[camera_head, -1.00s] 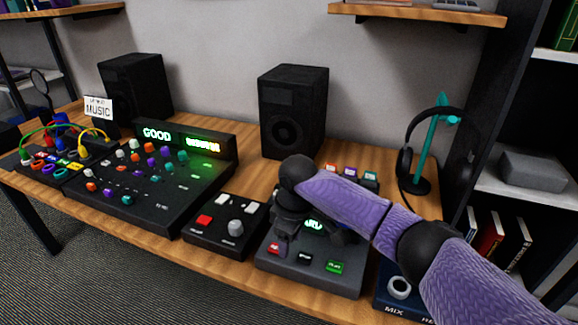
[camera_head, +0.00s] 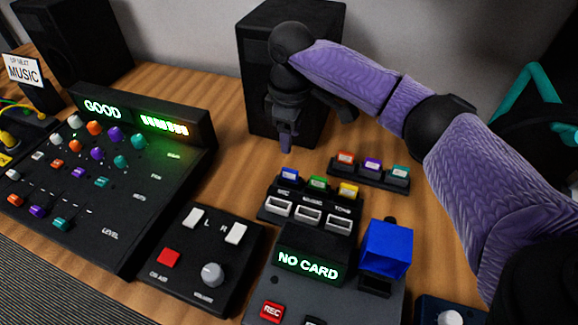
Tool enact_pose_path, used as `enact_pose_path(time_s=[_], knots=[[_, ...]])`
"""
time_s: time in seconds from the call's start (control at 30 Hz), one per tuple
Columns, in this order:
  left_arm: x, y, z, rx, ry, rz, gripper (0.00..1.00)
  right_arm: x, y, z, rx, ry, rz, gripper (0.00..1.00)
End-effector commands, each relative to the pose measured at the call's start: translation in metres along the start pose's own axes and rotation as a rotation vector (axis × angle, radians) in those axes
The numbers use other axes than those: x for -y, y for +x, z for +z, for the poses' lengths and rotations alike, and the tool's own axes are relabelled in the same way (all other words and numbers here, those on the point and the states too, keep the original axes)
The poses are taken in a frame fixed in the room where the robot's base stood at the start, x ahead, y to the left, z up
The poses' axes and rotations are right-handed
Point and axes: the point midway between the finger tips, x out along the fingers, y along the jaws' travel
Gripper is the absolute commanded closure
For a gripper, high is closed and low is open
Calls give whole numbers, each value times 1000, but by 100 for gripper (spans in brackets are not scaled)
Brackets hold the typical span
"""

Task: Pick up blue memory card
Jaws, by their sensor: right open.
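A small blue memory card (camera_head: 290,175) stands at the left end of a black rack, beside a green card (camera_head: 318,182) and a yellow card (camera_head: 348,190). My right gripper (camera_head: 286,147) hangs pointing down just above and behind the blue card, in front of the speaker. It is open and holds nothing; a gap still shows between its tips and the card. My left gripper is out of view.
A second rack with red, purple and teal cards (camera_head: 372,166) lies to the right. A recorder (camera_head: 308,268) reads "NO CARD", with a blue block (camera_head: 386,247) at its right. The speaker (camera_head: 255,75) stands behind. A mixer (camera_head: 105,235) is left.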

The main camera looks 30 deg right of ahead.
Motion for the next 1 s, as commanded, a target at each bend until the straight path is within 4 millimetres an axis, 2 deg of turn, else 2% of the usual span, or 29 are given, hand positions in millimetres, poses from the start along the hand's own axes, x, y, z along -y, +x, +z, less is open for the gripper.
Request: enact_pose_path(time_s=[0.03,0.1,0.4,0.6,0.67,0.87,0.9,1.0], knots=[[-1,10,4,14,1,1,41,0,18,0,5,0,-3,44],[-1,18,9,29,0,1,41,0,32,0,5,0,-4,44],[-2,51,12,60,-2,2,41,4,84,1,4,-1,-3,44],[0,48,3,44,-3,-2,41,4,81,0,0,0,0,44],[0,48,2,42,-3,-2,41,4,81,0,0,0,0,55],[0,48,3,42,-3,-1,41,4,81,0,0,0,0,97],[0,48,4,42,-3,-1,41,4,81,0,0,0,0,100],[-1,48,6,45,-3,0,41,4,81,0,0,0,0,100]])
